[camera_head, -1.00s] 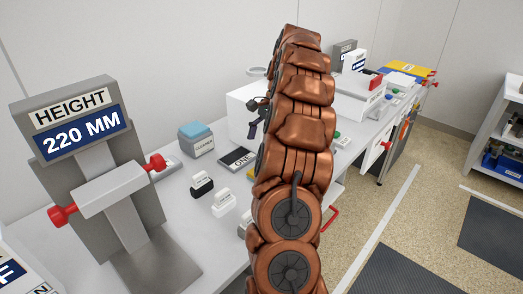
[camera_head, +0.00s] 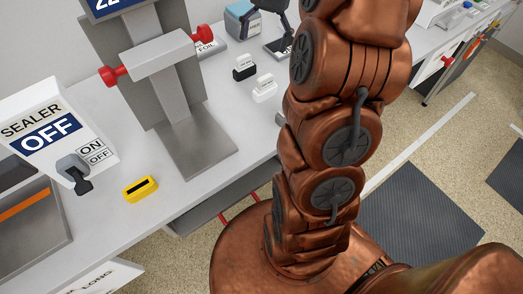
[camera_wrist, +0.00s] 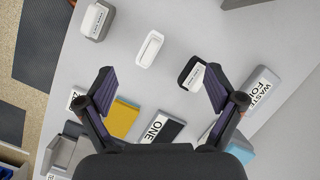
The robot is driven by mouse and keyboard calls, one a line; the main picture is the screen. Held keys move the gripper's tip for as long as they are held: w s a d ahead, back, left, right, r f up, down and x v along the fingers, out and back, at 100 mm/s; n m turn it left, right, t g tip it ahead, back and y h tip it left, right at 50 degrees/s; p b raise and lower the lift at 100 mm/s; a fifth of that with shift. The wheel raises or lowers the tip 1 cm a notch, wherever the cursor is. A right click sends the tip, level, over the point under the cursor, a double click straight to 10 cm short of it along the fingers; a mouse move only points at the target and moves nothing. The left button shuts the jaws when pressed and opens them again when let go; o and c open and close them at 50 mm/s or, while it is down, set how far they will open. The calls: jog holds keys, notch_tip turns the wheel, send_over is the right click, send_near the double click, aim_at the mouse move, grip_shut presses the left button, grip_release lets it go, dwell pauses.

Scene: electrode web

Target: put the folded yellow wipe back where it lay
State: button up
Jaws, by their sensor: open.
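A flat yellow piece (camera_wrist: 123,117), which looks like the folded wipe, lies on the bench in the wrist view. It is beside the dark slab marked ONE (camera_wrist: 162,128), toward my left finger and partly cut off by my gripper. In the head view I cannot make it out; my arm covers that part of the bench. My gripper (camera_wrist: 159,72) is open with nothing between its fingers, above the bench. In the head view my gripper (camera_head: 270,22) shows at the top, near the blue-topped box (camera_head: 240,17).
A black block (camera_head: 244,66) and a white block (camera_head: 264,88) stand near my gripper. The waste foil box (camera_wrist: 262,90) is at the right in the wrist view. The height stand (camera_head: 165,75), sealer switch box (camera_head: 60,130) and a yellow slotted item (camera_head: 140,189) are further left.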

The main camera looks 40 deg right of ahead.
jog(key=s+a+n, duration=0.3)
jog(key=s+a, duration=0.1)
jog(key=a, duration=0.4)
jog(key=s+a+f+n+h, duration=0.1)
jog(key=s+a+f+n, duration=0.2)
jog(key=s, duration=0.7)
jog(key=s+a+f+n+h, duration=0.2)
jog(key=s+a+f+n, duration=0.2)
jog(key=s+a, duration=0.3)
jog(key=s+n, duration=0.1)
jog(key=s, duration=0.2)
jog(key=shift+a+n+g+h, duration=0.3)
jog(key=shift+a, duration=0.1)
notch_tip(320, 180, up, 4)
jog(key=p, duration=0.3)
jog(key=shift+f, duration=0.2)
jog(key=shift+c, duration=0.4)
